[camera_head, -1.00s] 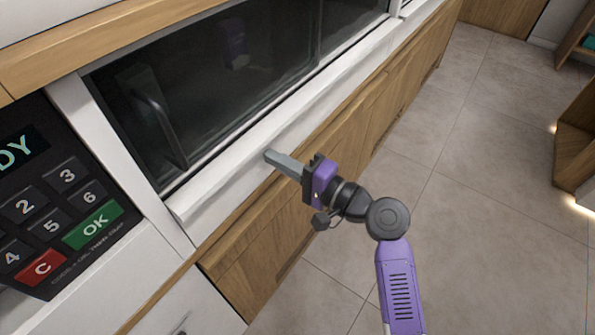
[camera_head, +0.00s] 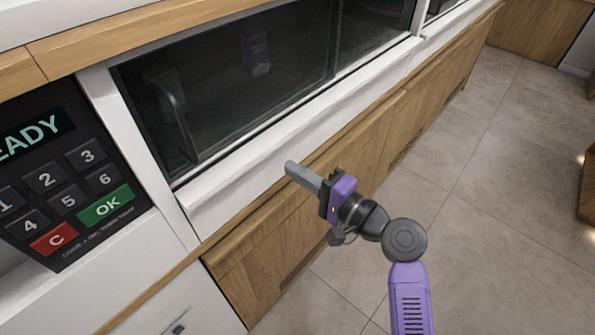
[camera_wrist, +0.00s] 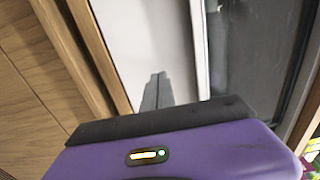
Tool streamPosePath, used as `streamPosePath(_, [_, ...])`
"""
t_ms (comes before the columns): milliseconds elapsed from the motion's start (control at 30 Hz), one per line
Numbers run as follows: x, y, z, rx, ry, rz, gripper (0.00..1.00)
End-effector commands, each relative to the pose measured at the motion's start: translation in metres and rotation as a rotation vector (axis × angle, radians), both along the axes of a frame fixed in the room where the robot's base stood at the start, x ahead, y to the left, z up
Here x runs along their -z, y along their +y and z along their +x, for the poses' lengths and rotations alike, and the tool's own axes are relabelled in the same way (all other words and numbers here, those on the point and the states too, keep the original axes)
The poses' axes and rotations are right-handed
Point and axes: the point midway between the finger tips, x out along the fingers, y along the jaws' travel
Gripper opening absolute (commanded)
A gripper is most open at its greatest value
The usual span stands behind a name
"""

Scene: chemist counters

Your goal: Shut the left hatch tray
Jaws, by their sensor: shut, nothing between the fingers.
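The left hatch has a dark glass window (camera_head: 235,85) with an upright dark handle (camera_head: 178,120). A long white tray front (camera_head: 235,187) runs beneath it. I cannot tell whether it sits flush or stands out a little. My gripper (camera_head: 290,168) has its grey fingers shut together and empty. Their tips lie over the lower edge of the white front in the head view; contact cannot be told. In the wrist view my gripper (camera_wrist: 157,78) points at the white surface (camera_wrist: 145,40), with the dark glass (camera_wrist: 255,50) to its right.
A keypad (camera_head: 65,190) with a display ending in "EADY" and a green OK key is left of the hatch. Wooden cabinet fronts (camera_head: 300,225) run below the white front. Open tiled floor (camera_head: 480,210) lies to the right.

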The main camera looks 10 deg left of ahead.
Motion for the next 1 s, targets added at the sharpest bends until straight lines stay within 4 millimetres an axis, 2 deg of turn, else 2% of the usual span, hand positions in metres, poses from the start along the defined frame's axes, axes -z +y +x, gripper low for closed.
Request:
streamPosePath(267, [0.002, -0.022, -0.015, 0.002, 0.001, -0.001, 0.00])
streamPosePath(700, [0.001, -0.074, -0.052, 0.003, 0.001, 0.000, 0.00])
streamPosePath(1000, [0.001, -0.083, -0.059, 0.001, 0.001, 0.000, 0.00])
